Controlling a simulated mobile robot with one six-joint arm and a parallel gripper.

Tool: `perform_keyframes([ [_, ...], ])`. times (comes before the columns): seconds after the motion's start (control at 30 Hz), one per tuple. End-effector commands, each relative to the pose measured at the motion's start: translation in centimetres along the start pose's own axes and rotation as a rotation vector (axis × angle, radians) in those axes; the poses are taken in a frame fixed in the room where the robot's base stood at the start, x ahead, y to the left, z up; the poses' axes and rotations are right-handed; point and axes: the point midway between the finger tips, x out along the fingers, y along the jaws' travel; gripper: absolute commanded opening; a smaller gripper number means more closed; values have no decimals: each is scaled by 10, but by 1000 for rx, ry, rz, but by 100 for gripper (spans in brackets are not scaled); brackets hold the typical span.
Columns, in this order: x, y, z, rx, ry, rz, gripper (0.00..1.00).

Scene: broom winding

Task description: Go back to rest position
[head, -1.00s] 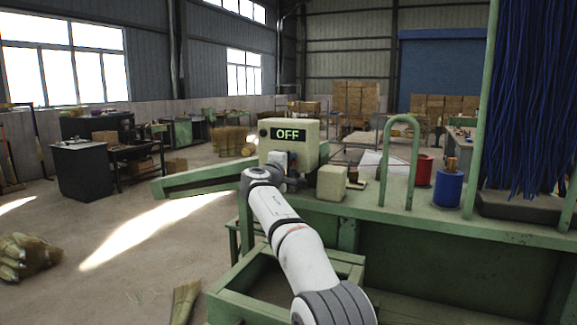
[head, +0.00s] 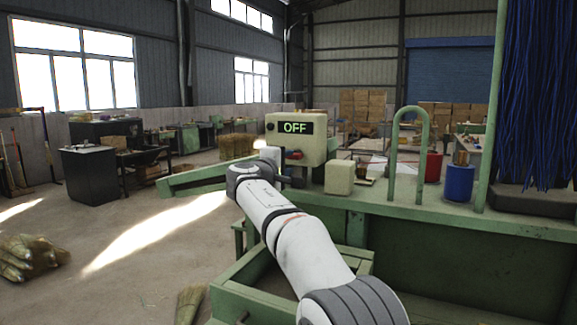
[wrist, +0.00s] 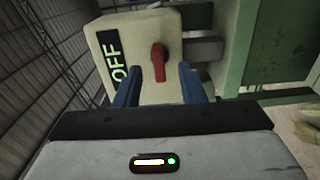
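My gripper (wrist: 160,88) shows in the wrist view with its two blue fingers apart and nothing between them. Beyond the fingers is the cream control box (wrist: 110,40) with a red switch knob (wrist: 158,62) and a display reading OFF. My white arm reaches up to the front of the box. The fingers are mostly hidden behind my wrist there, and I see a gap between fingers and knob only roughly.
The green bench (head: 450,205) fills the right side, with a green hoop (head: 396,150), a blue spool (head: 459,183), a red spool (head: 434,168) and hanging blue fibres (head: 545,90). Broom bundles (head: 28,258) lie on the floor at left. Open floor (head: 120,225) lies left of the bench.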

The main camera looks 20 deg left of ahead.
Motion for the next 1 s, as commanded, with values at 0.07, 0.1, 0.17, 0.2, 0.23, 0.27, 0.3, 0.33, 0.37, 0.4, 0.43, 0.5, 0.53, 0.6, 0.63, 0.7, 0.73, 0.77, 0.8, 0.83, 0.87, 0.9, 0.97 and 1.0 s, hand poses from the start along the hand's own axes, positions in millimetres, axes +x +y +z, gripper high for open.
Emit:
perform_keyframes([
  [0.07, 0, 0, 0, 0, -1, 0, 36],
  [0.1, 0, 0, 0, 0, -1, 0, 36],
  [0.17, 0, 0, 0, 0, -1, 0, 36],
  [0.2, 0, 0, 0, 0, -1, 0, 36],
  [0.23, 0, 0, 0, 0, -1, 0, 36],
  [0.27, 0, 0, 0, 0, -1, 0, 36],
  [0.3, 1, 0, 0, 1, -1, 0, 36],
  [0.33, 1, 0, 1, 1, -1, 0, 36],
  [0.37, 2, 0, 4, 3, -4, -5, 36],
  [0.4, 4, 0, 10, 8, -11, -15, 36],
  [0.43, 6, -1, 17, 14, -18, -29, 36],
  [0.5, 12, -4, 45, 37, -47, -77, 36],
  [0.53, 14, -8, 60, 51, -63, -106, 36],
  [0.6, 18, -17, 105, 95, -113, -188, 36],
  [0.63, 17, -23, 127, 118, -137, -226, 36],
  [0.7, 12, -37, 178, 178, -198, -319, 36],
  [0.73, 7, -44, 200, 205, -225, -358, 36],
  [0.77, 2, -51, 220, 234, -251, -396, 36],
  [0.8, -8, -60, 248, 273, -288, -445, 36],
  [0.83, -17, -68, 267, 302, -316, -481, 36],
  [0.87, -26, -76, 286, 334, -343, -517, 36],
  [0.9, -40, -88, 311, 377, -382, -564, 36],
  [0.97, -65, -105, 346, 446, -441, -631, 36],
  [1.0, -83, -117, 368, 495, -481, -674, 36],
])
